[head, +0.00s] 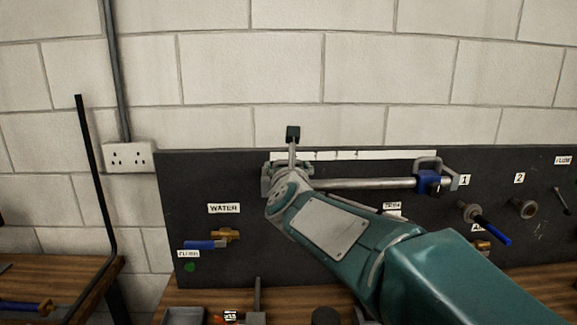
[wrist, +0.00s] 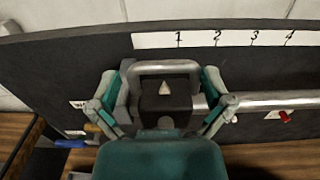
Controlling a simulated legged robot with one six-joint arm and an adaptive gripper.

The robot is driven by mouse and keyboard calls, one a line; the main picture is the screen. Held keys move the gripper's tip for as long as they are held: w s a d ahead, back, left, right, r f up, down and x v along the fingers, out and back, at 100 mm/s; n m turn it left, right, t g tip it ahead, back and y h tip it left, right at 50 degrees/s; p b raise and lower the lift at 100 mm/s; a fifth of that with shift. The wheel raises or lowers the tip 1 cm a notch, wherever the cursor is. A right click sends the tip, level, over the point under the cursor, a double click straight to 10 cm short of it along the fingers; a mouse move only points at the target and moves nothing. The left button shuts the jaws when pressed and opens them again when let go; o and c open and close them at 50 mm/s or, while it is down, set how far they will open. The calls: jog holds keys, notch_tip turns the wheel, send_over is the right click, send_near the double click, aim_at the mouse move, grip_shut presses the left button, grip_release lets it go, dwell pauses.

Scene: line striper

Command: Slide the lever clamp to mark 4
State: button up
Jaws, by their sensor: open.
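The lever clamp, a dark block (wrist: 166,103) with a white triangle, sits on the metal rail (wrist: 275,99) in the wrist view. A grey loop (wrist: 165,66) arches over it. The triangle is slightly left of mark 1 on the white scale (wrist: 235,39); mark 4 (wrist: 290,38) is farther right. My gripper (wrist: 162,90) is open, with one finger on each side of the block. Whether the fingers touch it I cannot tell. In the head view my arm hides most of the clamp at the rail's left end; the rail (head: 365,184) runs right.
A blue fitting (head: 429,181) with a grey loop is at the rail's right end. The rail between is clear. Below left is a blue-handled valve (head: 205,244) under the WATER label (head: 224,208). A blue-handled fitting (head: 490,228) sticks out at right.

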jog(key=shift+a, duration=0.15)
jog(key=shift+s+d+r, duration=0.1)
jog(key=shift+d, duration=0.3)
jog(key=c, duration=0.8)
jog(key=shift+d, duration=0.1)
jog(key=shift+c, duration=1.1)
jog(key=shift+s, duration=0.15)
jog(key=shift+c, duration=0.4)
jog(key=shift+r, duration=0.1)
jog(key=shift+o, duration=0.2)
